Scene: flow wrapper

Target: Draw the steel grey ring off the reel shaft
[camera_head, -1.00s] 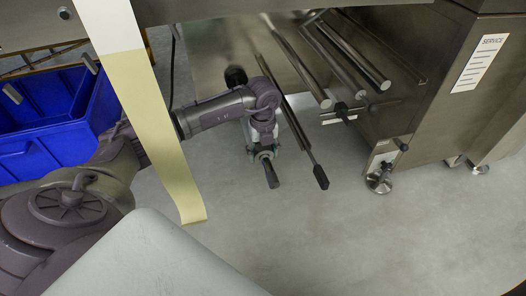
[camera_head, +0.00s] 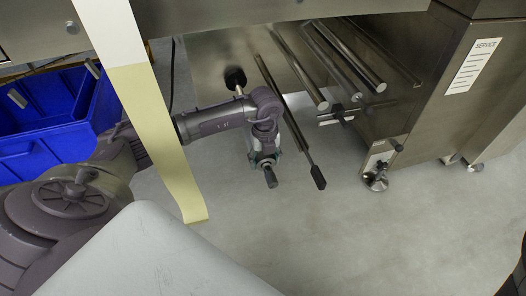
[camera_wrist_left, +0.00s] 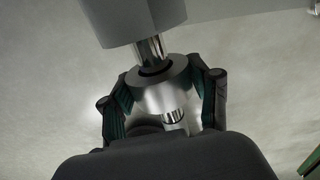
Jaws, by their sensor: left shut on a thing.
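The steel grey ring (camera_wrist_left: 162,94) lies between the teal-padded fingers of my left gripper (camera_wrist_left: 163,97) in the left wrist view. My left gripper is shut on it. The bright reel shaft (camera_wrist_left: 148,51) enters the ring's dark bore from a wider grey cylinder (camera_wrist_left: 150,20), so the ring is still around the shaft. A short shiny piece (camera_wrist_left: 173,117) shows on the near side of the ring. In the head view my left gripper (camera_head: 264,162) is below the machine, and the ring is too hidden there to make out. My right gripper is out of view.
Several steel bars (camera_head: 340,70) and a black-handled rod (camera_head: 318,177) stick out just right of my left gripper. A pale film strip (camera_head: 160,130) hangs left of it. A blue bin (camera_head: 50,130) stands at left. The floor in front is clear.

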